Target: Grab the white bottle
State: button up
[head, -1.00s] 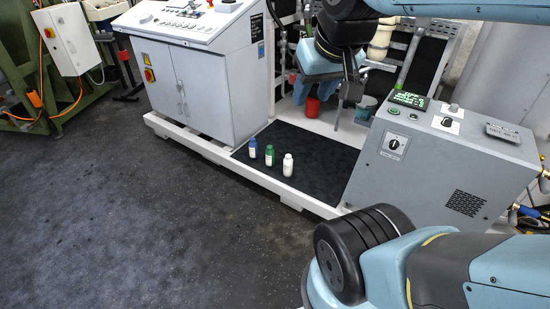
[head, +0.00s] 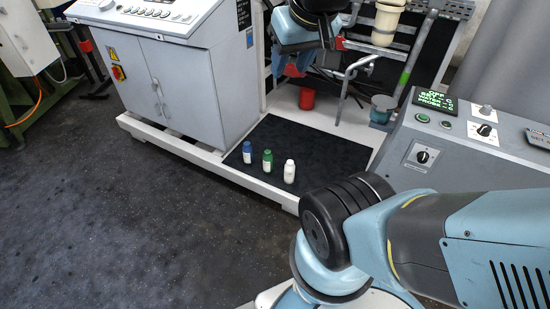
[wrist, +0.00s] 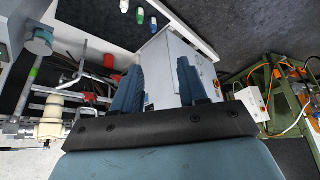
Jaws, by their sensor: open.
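The white bottle (head: 289,172) stands upright on the black mat (head: 325,150), at the right end of a row of three. The green bottle (head: 267,161) and the blue bottle (head: 247,153) stand to its left. In the wrist view the white bottle (wrist: 124,6) is at the top edge, partly cut off, beside the green bottle (wrist: 140,15) and the blue bottle (wrist: 154,24). My gripper (wrist: 160,84) is open and empty, its two blue fingers apart. In the head view my gripper (head: 289,66) is above and behind the bottles, well apart from them.
A grey cabinet (head: 180,90) stands left of the mat, and a grey control box (head: 450,150) stands to the right. Behind the mat are a red cup (head: 307,98) and a metal pipe frame (head: 347,85). A low white rail (head: 215,165) edges the platform. Dark floor in front is clear.

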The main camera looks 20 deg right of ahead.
jog(key=shift+w+d, duration=0.15)
jog(key=shift+d, duration=0.1)
